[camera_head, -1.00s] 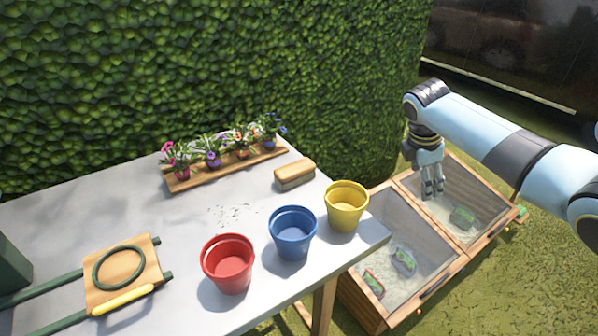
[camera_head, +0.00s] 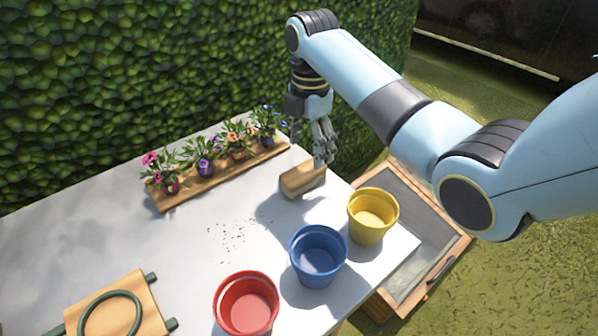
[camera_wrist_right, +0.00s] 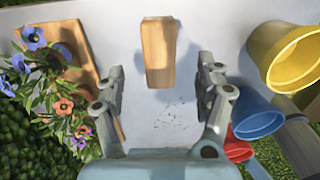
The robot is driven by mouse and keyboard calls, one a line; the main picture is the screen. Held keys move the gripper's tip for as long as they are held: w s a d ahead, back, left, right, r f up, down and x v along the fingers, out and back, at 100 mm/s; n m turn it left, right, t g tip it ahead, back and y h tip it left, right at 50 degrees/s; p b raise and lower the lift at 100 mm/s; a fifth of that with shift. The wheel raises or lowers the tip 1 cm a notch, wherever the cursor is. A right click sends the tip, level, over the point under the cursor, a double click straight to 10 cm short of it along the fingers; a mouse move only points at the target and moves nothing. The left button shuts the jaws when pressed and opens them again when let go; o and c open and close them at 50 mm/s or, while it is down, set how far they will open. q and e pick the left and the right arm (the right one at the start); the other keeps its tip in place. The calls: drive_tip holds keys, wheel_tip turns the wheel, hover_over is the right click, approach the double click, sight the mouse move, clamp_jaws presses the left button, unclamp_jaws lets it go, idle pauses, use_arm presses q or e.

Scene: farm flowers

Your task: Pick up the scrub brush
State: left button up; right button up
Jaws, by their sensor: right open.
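The scrub brush (camera_head: 301,180) is a small wooden block lying on the white table, between the row of flowers and the yellow pot. My right gripper (camera_head: 324,160) is just above and behind it, fingers pointing down. In the right wrist view the brush (camera_wrist_right: 159,52) shows ahead, between the two spread fingers of the open, empty gripper (camera_wrist_right: 165,95). Whether a finger touches the brush cannot be told. The underside of the brush is hidden in the wrist view. My left gripper is not in view.
A wooden tray (camera_head: 214,182) with several potted flowers is left of the brush. Yellow (camera_head: 372,228), blue (camera_head: 318,268) and red (camera_head: 245,314) pots stand along the table's right side. Dark specks (camera_head: 232,232) lie on the table. A hedge (camera_head: 130,70) rises behind.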

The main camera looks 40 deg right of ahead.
sight(305, 168)
wheel_tip(305, 168, down, 2)
drive_tip(key=shift+s+f, duration=0.1)
drive_tip(key=shift+f, duration=0.4)
drive_tip(key=f, duration=0.5)
drive_tip(key=shift+a, duration=0.35)
drive_tip(key=shift+r, duration=0.1)
drive_tip(key=c, duration=0.4)
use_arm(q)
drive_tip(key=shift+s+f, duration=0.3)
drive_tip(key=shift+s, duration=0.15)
use_arm(e)
drive_tip(key=c, duration=0.9)
